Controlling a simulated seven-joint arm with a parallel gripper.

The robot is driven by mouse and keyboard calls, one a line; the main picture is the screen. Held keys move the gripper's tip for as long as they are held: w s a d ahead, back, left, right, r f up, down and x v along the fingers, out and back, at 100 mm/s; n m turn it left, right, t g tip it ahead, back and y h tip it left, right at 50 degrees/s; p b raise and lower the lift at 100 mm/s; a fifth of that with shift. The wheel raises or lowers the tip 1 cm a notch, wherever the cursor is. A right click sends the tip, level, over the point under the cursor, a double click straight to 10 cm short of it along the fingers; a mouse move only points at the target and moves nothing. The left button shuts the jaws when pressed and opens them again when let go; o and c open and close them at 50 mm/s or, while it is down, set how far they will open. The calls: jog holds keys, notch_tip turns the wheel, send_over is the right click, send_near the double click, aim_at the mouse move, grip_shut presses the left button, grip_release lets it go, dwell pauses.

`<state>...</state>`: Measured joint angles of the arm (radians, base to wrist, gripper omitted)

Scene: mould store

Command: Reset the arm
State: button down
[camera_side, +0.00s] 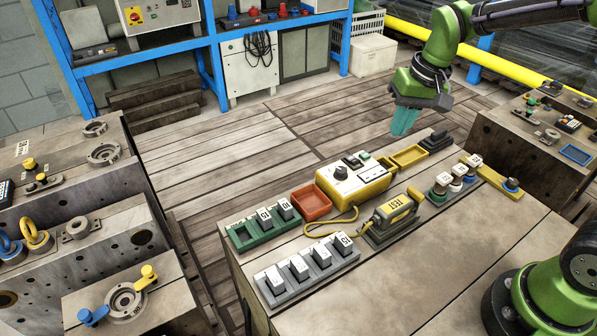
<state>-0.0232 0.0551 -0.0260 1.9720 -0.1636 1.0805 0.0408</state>
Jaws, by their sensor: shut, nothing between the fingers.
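My gripper (403,122) hangs from my green arm at the upper right, with its teal fingers pointing down. The fingers are together and hold nothing. It is above the far side of the work table (400,285), apart from the things on it. Below it in the picture are a small yellow tray (409,156) and a dark block on a base (436,141).
The table carries a yellow control box (353,182), a red tray (311,202), a green rack (262,232), a grey rack (305,272), a yellow tester (392,215) with a cable and coloured posts (456,180). Mould blocks (75,200) stand left.

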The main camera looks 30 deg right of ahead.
jog(key=g, duration=0.2)
send_near(365, 155)
jog(key=s+a, duration=0.1)
jog(key=shift+w+m+h, duration=0.6)
jog(key=shift+w+m, duration=0.1)
jog(key=shift+f, duration=2.7)
jog(key=shift+f, duration=0.9)
jog(key=shift+r, duration=3.55)
